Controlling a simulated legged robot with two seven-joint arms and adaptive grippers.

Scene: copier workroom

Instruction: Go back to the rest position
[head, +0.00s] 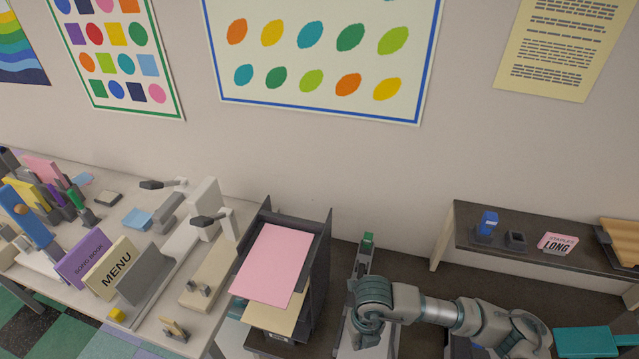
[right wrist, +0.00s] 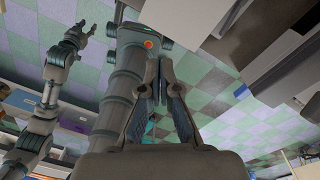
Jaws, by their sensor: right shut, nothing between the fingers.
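My right gripper (head: 366,308) is in the head view, low and right of centre, with its arm coming in from the right. It is over the dark worktop, just right of the paper tray stack, and covers part of a grey device there. In the right wrist view its two fingers (right wrist: 160,68) are together with nothing between them. The right wrist view also shows my left gripper (right wrist: 83,32), small at the upper left, with its fingers parted and empty. My left arm is not in the head view.
A dark tray stack (head: 318,262) holds a pink sheet (head: 272,262). A raised shelf (head: 470,215) stands at right, with a blue item and a pink "LONG" staples box (head: 557,243). A teal object (head: 583,341) lies at lower right. The left table is crowded.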

